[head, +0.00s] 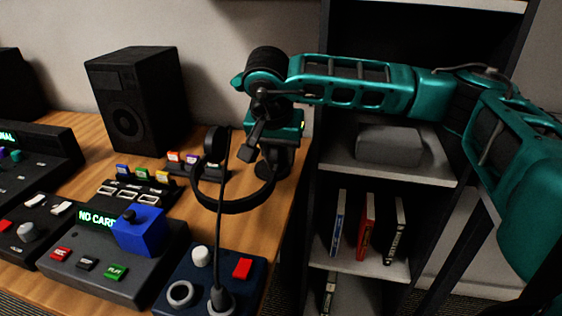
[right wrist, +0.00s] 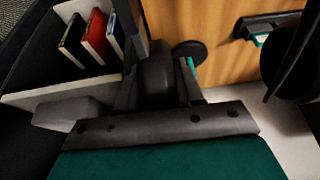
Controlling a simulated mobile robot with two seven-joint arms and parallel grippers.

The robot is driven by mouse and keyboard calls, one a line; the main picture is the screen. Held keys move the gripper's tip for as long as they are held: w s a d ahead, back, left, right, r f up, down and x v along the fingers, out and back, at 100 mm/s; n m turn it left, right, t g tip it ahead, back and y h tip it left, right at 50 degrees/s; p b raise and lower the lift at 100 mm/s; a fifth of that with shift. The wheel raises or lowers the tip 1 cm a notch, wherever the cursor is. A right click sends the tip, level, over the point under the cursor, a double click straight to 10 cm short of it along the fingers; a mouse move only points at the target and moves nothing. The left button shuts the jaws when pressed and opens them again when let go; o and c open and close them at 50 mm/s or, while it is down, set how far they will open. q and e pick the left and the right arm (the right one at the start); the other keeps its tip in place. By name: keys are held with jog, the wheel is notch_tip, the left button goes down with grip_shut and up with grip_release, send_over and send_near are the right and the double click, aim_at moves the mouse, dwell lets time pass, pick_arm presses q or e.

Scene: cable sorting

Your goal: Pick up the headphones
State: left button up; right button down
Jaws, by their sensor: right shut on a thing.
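The black headphones (head: 236,207) hang over the wooden desk, with the headband curving low toward me. One ear cup (head: 215,145) is on the left, and the other side is at my right gripper. A thin black cable runs down in front of them to a plug on the dark blue box (head: 255,290). My right gripper (head: 262,145) points down and is shut on the headphones at their right side; the arm partly hides the grip. In the right wrist view a dark part of the headphones (right wrist: 155,78) sits between the fingers. My left gripper is not in view.
A black speaker (head: 137,100) stands at the back of the desk. A console with a blue block (head: 140,231) is at the front left. A shelf with books (head: 367,225) stands right of the desk edge, with a grey box (head: 390,145) on a higher level.

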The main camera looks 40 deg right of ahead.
jog(key=s+a, duration=1.1)
jog(key=a, duration=0.1)
jog(key=shift+a, duration=0.2)
jog(key=shift+f, duration=0.1)
